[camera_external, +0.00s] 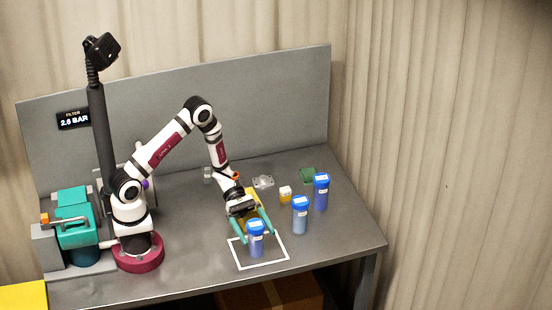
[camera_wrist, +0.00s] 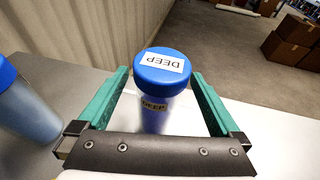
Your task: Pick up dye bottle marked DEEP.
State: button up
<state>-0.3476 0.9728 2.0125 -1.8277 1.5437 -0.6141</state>
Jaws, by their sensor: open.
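The dye bottle marked DEEP (camera_wrist: 158,88) has a blue cap with a white label and a blue-violet body. It stands upright between the two green fingers of my gripper (camera_wrist: 160,100) in the wrist view, with a gap on each side. In the external view the same bottle (camera_external: 256,240) stands inside a white square outline on the table. My gripper (camera_external: 255,226) is open around it from behind. The lower part of the bottle is hidden by the gripper body in the wrist view.
Two more blue-capped bottles stand to the right, one nearer (camera_external: 300,215) and one farther (camera_external: 321,192). A small yellow jar (camera_external: 285,194) and a green item (camera_external: 307,175) are behind. The table (camera_external: 340,235) is clear at the front right.

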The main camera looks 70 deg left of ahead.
grip_shut()
dwell(0.3)
